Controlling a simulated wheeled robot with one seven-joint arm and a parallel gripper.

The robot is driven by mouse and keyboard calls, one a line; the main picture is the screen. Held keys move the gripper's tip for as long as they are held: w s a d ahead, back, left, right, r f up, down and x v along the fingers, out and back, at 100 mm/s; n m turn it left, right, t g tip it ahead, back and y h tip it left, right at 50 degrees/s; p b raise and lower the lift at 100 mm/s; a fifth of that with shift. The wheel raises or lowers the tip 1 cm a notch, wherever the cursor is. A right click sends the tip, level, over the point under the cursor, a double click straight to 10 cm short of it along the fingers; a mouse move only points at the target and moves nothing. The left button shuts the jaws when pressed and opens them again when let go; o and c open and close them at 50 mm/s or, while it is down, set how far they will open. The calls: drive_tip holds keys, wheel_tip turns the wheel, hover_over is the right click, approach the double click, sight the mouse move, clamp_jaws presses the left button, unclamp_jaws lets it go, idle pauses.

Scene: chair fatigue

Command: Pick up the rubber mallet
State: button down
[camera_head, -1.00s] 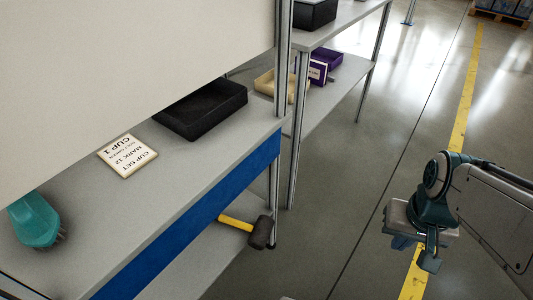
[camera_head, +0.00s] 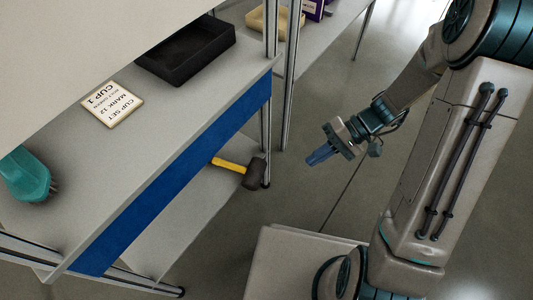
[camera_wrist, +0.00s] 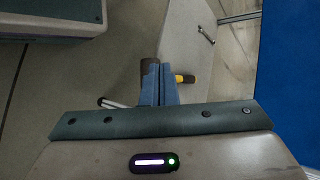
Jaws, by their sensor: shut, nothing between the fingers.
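The rubber mallet (camera_head: 254,175) has a dark head and a yellow handle. It lies on the grey lower shelf with its head at the shelf's right end, near the post; part of its handle is hidden under the blue-edged upper shelf. In the wrist view the mallet (camera_wrist: 148,70) shows beyond my fingers, which cover its middle. My gripper (camera_head: 318,157) is shut and empty, to the right of the mallet and apart from it, out over the floor. Its blue fingers (camera_wrist: 160,88) are together in the wrist view.
The upper shelf's blue front edge (camera_head: 180,175) overhangs the lower shelf (camera_head: 190,210). A metal post (camera_head: 267,110) stands beside the mallet head. A black bin (camera_head: 188,52), a cup sign (camera_head: 112,103) and a teal brush (camera_head: 24,175) sit on top.

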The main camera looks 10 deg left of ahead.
drive_tip(key=w+a+f+m+t+y+p, duration=0.1)
drive_tip(key=w+a+f+y, duration=0.1)
drive_tip(key=f+y, duration=0.15)
drive_tip(key=w+a+f+t+y, duration=0.1)
drive_tip(key=w+a+f+y, duration=0.15)
drive_tip(key=f, duration=0.25)
drive_tip(key=m+t+y, duration=0.3)
drive_tip(key=t, duration=0.4)
approach(262, 164)
drive_tip(key=w+f, duration=0.2)
drive_tip(key=w, duration=0.2)
drive_tip(key=w+a+b, duration=0.1)
drive_tip(key=a+b, duration=0.1)
drive_tip(key=a, duration=0.7)
drive_tip(key=shift+a+m, duration=0.3)
drive_tip(key=shift+f, duration=0.1)
drive_tip(key=shift+s+a+p, duration=0.15)
drive_tip(key=shift+s+a, duration=0.05)
drive_tip(key=shift+s, duration=0.25)
drive_tip(key=shift+s+a+p, duration=0.15)
drive_tip(key=shift+s+a, duration=0.05)
drive_tip(key=shift+s, duration=0.25)
drive_tip(key=shift+d, duration=0.1)
